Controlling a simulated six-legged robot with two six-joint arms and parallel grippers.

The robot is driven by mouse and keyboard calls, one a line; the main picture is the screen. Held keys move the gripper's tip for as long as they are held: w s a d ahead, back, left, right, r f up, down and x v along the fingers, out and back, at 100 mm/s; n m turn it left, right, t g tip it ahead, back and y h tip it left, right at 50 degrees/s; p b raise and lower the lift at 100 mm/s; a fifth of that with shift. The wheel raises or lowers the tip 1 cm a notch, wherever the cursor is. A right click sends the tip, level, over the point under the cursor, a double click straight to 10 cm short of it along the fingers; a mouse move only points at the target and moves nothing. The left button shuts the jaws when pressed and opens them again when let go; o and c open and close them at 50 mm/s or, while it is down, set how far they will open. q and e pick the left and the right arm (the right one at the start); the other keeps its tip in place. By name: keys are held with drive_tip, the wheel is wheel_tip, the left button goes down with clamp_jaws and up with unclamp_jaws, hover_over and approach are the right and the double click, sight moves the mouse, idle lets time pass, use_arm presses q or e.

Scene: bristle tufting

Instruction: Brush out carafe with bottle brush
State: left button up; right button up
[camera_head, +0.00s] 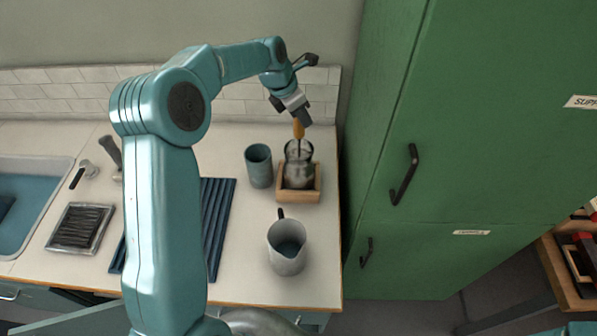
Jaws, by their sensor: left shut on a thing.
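A glass carafe (299,172) stands upright in a square wooden holder (298,195) at the right end of the counter. The bottle brush (298,129) has an orange-brown handle and a thin stem that runs down into the mouth of the carafe. My left gripper (299,115) is above the carafe, shut on the top of the brush handle, with the brush close to upright. The bristles are too small to make out inside the carafe. My right gripper is not in view.
A teal cup (259,166) stands just left of the holder, and a grey pitcher (287,247) stands in front. A dark ribbed mat (216,215), a tray (80,228) and a sink (35,190) lie to the left. A green cabinet (470,120) borders the counter's right edge.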

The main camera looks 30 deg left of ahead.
use_arm(q)
drive_tip(key=shift+w+a+p, duration=0.2)
drive_tip(key=shift+w+p, duration=0.1)
drive_tip(key=shift+r+p, duration=0.6)
drive_tip(key=shift+r, duration=1.95)
drive_tip(key=shift+f+b, duration=1.55)
drive_tip(key=shift+f, duration=1)
drive_tip(key=shift+s+d, duration=0.1)
drive_tip(key=shift+s, duration=0.05)
